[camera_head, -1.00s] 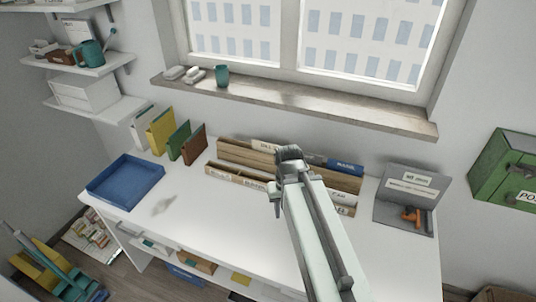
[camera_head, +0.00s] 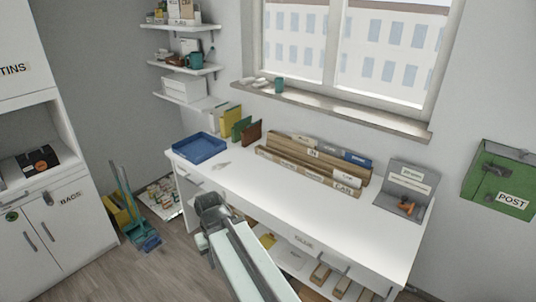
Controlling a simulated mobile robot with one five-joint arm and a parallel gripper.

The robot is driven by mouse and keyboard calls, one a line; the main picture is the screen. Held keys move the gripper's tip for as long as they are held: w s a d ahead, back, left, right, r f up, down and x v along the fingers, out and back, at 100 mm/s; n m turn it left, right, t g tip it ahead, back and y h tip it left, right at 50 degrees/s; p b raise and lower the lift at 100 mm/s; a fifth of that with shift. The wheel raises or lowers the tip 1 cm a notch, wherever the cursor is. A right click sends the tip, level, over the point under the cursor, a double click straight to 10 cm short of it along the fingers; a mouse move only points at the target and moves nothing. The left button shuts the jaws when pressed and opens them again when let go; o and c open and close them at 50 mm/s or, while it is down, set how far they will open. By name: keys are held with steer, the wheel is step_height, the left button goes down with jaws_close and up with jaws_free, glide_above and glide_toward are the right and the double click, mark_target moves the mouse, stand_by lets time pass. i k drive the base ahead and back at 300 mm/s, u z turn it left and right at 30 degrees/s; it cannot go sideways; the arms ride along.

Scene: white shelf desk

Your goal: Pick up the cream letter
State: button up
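A wooden rack (camera_head: 283,165) with labelled slots stands on the white desk (camera_head: 270,195). Pale cream or white pieces (camera_head: 347,178) and a blue piece (camera_head: 357,159) show in it; I cannot tell whether one is the cream letter. A small pale item (camera_head: 221,167) lies flat on the desk beside the blue tray; it is too small to identify. My gripper (camera_head: 208,212) is in front of the desk's left front, apart from the rack. Its fingers are too small and dark to tell whether they are open or shut.
A blue tray (camera_head: 199,148) and upright folders (camera_head: 231,118) stand at the desk's left. A grey stand (camera_head: 404,186) with an orange-handled item is at the right. Lower shelves (camera_head: 293,257) hold several boxes. A green post box (camera_head: 500,179) hangs right.

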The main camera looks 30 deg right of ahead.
mark_target(298, 138)
steer(key=u, duration=0.15)
steer(key=i, duration=1)
steer(key=u, duration=0.35)
steer(key=i, duration=2.05)
steer(key=z, duration=0.4)
steer(key=i, duration=0.55)
steer(key=z, duration=0.6)
steer(key=k, duration=0.9)
steer(key=z, duration=0.35)
steer(key=i, duration=0.95)
steer(key=u, duration=0.25)
